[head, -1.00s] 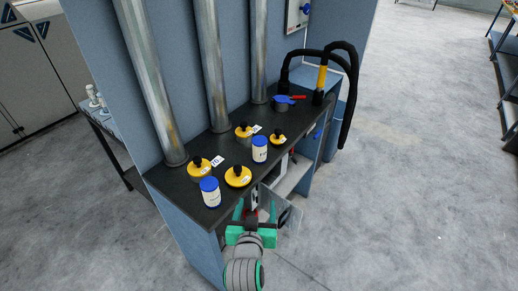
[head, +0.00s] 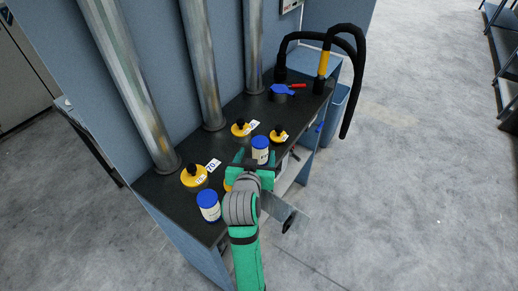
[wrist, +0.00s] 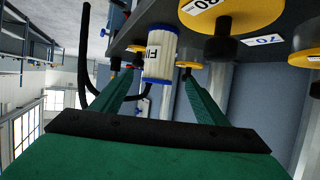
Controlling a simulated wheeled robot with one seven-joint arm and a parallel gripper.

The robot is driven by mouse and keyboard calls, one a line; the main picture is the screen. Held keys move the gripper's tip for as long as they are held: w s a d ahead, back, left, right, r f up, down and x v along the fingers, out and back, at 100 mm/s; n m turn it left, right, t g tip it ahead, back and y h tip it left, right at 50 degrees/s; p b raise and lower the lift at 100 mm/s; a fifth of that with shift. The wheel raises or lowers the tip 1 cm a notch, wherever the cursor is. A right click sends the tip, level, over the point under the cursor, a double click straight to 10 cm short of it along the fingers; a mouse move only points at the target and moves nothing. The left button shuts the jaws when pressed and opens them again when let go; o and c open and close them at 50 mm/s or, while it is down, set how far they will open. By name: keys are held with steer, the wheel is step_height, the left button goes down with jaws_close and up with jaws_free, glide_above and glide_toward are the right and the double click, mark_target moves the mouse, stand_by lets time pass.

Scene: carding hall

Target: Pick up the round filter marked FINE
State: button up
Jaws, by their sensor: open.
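A round white filter with a blue cap (head: 260,147) stands on the dark bench top. In the wrist view this filter (wrist: 160,54) shows the letters "FI" on its label; the rest is turned out of sight. My gripper (head: 254,159) is open at the bench's front edge, its fingers pointing toward this filter. In the wrist view the filter appears in the gap between the spread fingertips (wrist: 152,80); I cannot tell whether they touch it. A second white, blue-capped cylinder (head: 209,207) stands nearer the front left corner; its label is unreadable.
Yellow discs with black knobs (head: 194,177) stand around the filter, some beside number tags (head: 213,166). One is mostly hidden behind my arm. Metal pipes (head: 203,65) rise behind. A blue-and-red valve (head: 284,89) and black hoses (head: 345,85) are at the far end.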

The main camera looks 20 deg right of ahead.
mark_target(260, 146)
steer(key=shift+x, duration=3.7)
steer(key=shift+d, duration=0.15)
steer(key=c, duration=1.2)
